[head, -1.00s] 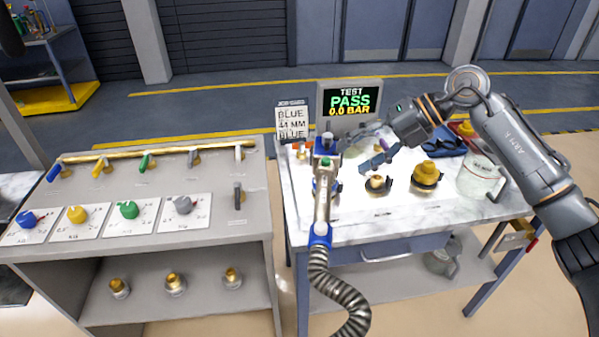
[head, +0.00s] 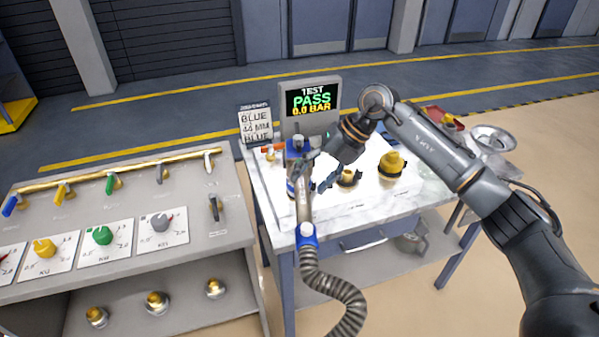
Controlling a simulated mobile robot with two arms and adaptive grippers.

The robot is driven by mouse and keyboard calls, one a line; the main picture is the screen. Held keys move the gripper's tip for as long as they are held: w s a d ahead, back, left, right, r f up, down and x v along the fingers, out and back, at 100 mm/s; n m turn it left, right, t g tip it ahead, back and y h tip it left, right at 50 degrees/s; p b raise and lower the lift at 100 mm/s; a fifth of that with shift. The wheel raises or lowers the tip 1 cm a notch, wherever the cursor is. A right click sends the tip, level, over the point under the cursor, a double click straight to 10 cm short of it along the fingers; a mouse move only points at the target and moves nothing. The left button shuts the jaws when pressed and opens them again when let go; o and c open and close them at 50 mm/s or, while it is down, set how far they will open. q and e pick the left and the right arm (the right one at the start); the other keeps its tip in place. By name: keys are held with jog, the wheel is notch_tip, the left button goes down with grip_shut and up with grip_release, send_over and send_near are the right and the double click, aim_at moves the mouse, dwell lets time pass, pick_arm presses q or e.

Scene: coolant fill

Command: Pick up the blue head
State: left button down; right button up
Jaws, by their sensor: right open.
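A blue part (head: 291,187), likely the blue head, sits on the marble-topped bench (head: 350,215), mostly hidden behind an upright hose wand (head: 304,200) with blue collars. My right gripper (head: 318,170) is open, just right of the wand and close to the blue part. I cannot tell whether its fingers touch either one. A small brass-coloured head (head: 348,177) and a larger yellow head (head: 391,165) stand to the right on the bench. My left gripper is not in view.
A screen (head: 312,100) reads "TEST PASS 0.0 BAR" beside a card (head: 256,127) reading "BLUE 44 MM BLUE". A grey panel (head: 200,185) with coloured levers and knobs stands left. The ribbed hose (head: 335,290) hangs in front of the bench.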

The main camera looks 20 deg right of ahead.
aim_at(304, 183)
jog(key=p+x, duration=0.1)
jog(key=x, duration=0.2)
jog(key=shift+a+f, duration=0.1)
jog(key=shift+a, duration=0.2)
jog(key=shift+w+a+f, duration=0.1)
jog(key=shift+f, duration=0.05)
jog(key=c, duration=0.6)
grip_shut()
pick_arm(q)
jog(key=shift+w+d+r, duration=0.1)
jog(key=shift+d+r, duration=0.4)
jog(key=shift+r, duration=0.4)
pick_arm(e)
jog(key=shift+r, duration=0.25)
